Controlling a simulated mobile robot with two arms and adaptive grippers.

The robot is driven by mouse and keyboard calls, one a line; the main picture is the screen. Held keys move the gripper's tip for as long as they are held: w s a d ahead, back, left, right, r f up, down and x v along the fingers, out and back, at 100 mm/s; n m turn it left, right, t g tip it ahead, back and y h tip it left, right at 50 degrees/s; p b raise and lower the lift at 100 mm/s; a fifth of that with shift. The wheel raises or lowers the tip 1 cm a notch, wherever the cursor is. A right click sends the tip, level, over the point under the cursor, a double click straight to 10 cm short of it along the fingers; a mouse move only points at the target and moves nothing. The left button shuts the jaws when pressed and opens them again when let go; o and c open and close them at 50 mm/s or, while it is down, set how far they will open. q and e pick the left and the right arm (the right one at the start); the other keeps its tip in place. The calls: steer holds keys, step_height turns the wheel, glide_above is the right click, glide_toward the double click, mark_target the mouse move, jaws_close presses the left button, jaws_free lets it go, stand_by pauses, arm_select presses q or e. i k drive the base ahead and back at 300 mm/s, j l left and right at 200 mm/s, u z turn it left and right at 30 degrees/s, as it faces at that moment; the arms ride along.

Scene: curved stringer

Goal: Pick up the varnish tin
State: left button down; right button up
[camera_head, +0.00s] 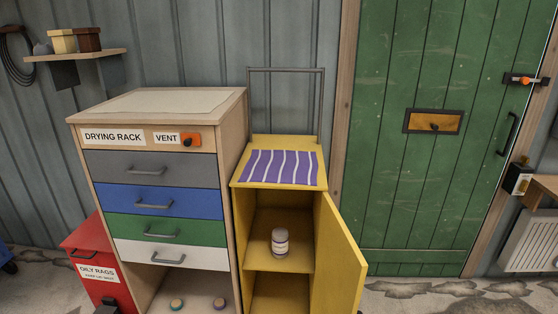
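A small tin (280,242), pale with a purple band and light lid, stands upright on the inner shelf of the yellow cabinet (240,225). It looks like the varnish tin, but its label is too small to read. The cabinet's yellow door (338,260) is swung open to the right, so the tin is in plain view from the front. Neither of my grippers shows in the head view.
A purple striped cloth (282,167) lies on the cabinet top. Left of it stands the drying rack (232,120) with several drawers, with two small round items in its lower bay. A red oily rags bin (85,238) is further left. A green door (440,180) is at the right.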

mark_target(280, 235)
steer(key=i+l+u, duration=0.2)
steer(key=l, duration=0.35)
steer(key=i+l+u, duration=0.15)
steer(key=l, duration=0.4)
steer(key=l+u, duration=0.2)
steer(key=l, duration=0.35)
steer(key=i+l+u, duration=0.2)
steer(key=l, duration=0.4)
steer(key=i+j+z, duration=0.1)
steer(key=j+z, duration=0.15)
steer(key=j, duration=0.25)
steer(key=j+z, duration=0.2)
steer(key=j, duration=0.3)
